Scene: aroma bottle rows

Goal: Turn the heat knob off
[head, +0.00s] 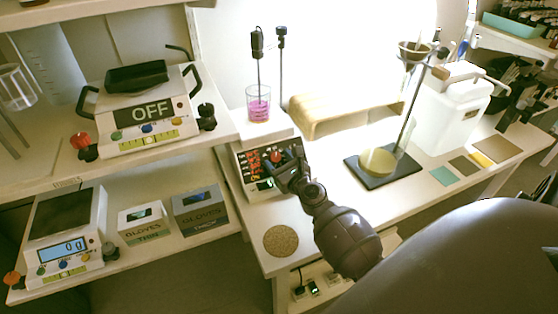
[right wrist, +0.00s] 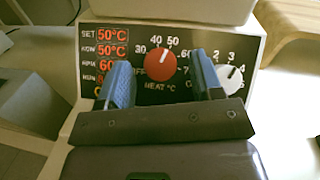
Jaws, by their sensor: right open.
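The panel's red display (right wrist: 112,50) reads SET 50°C and NOW 50°C. My right gripper (right wrist: 161,76) is open, its blue fingers on either side of the knob with a gap each way. In the head view my right gripper (head: 287,166) is at the panel and partly covers it. The left gripper is not in view.
A beaker of pink liquid (head: 258,103) with a probe stands on the stirrer. A white stir knob (right wrist: 231,77) is right of the heat knob, behind my right finger. A cork mat (head: 281,241) lies in front. A funnel stand (head: 384,172) is to the right.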

